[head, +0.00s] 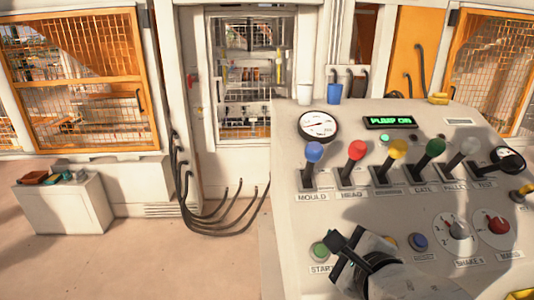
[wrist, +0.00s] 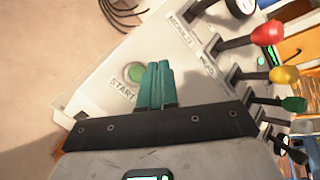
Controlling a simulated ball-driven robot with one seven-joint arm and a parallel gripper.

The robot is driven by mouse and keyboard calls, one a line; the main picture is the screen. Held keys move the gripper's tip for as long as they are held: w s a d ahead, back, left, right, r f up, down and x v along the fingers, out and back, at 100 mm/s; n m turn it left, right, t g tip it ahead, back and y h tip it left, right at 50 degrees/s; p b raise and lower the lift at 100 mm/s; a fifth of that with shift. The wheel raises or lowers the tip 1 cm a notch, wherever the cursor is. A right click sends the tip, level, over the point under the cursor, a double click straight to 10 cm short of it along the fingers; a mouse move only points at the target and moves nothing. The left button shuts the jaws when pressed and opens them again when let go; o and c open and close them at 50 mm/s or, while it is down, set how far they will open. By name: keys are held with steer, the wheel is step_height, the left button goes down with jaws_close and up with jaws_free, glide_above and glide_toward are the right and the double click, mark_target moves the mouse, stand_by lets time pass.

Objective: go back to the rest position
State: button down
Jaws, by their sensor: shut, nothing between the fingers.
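My gripper (head: 345,248) is at the lower part of the control panel in the head view, just right of the green START button (head: 320,251). In the wrist view, my gripper's teal fingers (wrist: 158,85) are together and empty. The START button (wrist: 134,72) shows beside the fingertips there, and its label is readable. I cannot tell how far the fingertips are above the panel.
The sloped panel (head: 290,200) carries a row of levers, with a blue-knobbed one (head: 314,152) and a red-knobbed one (head: 356,150) nearest. Dials (head: 455,226) sit at the right. White and blue cups (head: 334,93) stand on its top edge.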

steer(key=s+d+f+n+g+b, duration=0.1)
steer(key=s+d+f+n+g, duration=0.3)
steer(key=s+f+n, duration=0.3)
steer(key=s+d+f+n+g+h+b, duration=0.1)
steer(key=s+d+f+n+g+b, duration=0.1)
steer(key=s+f+n, duration=0.6)
steer(key=s+d+f+n+g+h+b, duration=0.1)
steer(key=s+d+f+n+g, duration=0.4)
steer(key=s+f, duration=1.1)
step_height(320, 180, down, 5)
steer(key=n+g+b, duration=0.1)
steer(key=n, duration=0.1)
steer(key=shift+d+f+n, duration=0.15)
steer(key=shift+d+n, duration=0.15)
